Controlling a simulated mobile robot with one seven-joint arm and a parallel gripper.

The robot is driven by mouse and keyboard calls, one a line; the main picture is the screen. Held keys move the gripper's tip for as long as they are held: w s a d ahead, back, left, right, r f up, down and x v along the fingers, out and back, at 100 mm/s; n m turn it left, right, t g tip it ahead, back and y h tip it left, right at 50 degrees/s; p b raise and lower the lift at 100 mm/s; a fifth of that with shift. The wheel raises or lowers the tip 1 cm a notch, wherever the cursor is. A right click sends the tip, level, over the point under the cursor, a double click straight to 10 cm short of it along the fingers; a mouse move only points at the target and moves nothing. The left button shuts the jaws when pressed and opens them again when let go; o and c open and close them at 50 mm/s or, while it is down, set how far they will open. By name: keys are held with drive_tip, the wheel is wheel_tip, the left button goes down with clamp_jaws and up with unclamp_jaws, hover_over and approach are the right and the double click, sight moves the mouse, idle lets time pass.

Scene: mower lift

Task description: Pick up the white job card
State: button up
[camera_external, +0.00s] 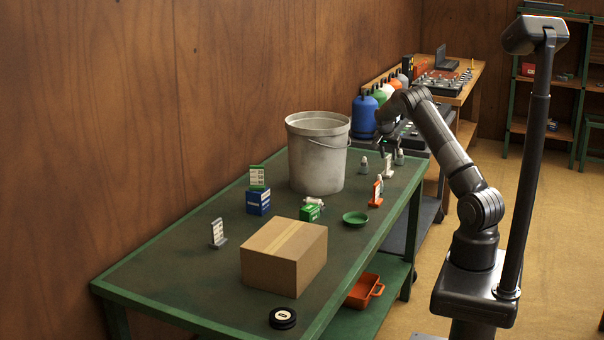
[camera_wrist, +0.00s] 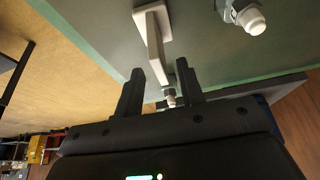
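A white job card (camera_external: 388,166) stands upright in a holder near the far right edge of the green table. In the wrist view the white card (camera_wrist: 154,38) shows nearly edge-on, rising from a pale base. My gripper (camera_external: 389,147) is just above this card. In the wrist view my gripper (camera_wrist: 161,84) is open, its two dark fingers apart, with the card's near end in front of the gap. I cannot tell whether the card reaches between them. Another pale card (camera_external: 218,232) on a grey base stands at the table's left side.
An orange-framed card (camera_external: 376,193), a grey bucket (camera_external: 318,163), a green dish (camera_external: 355,219) and a cardboard box (camera_external: 284,257) share the table (camera_external: 165,270).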

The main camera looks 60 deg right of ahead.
sight(388, 162)
drive_tip(key=x, duration=0.4)
drive_tip(key=shift+w+a+f, duration=0.1)
drive_tip(key=shift+a+f, duration=0.05)
drive_tip(key=shift+f, duration=0.1)
clamp_jaws()
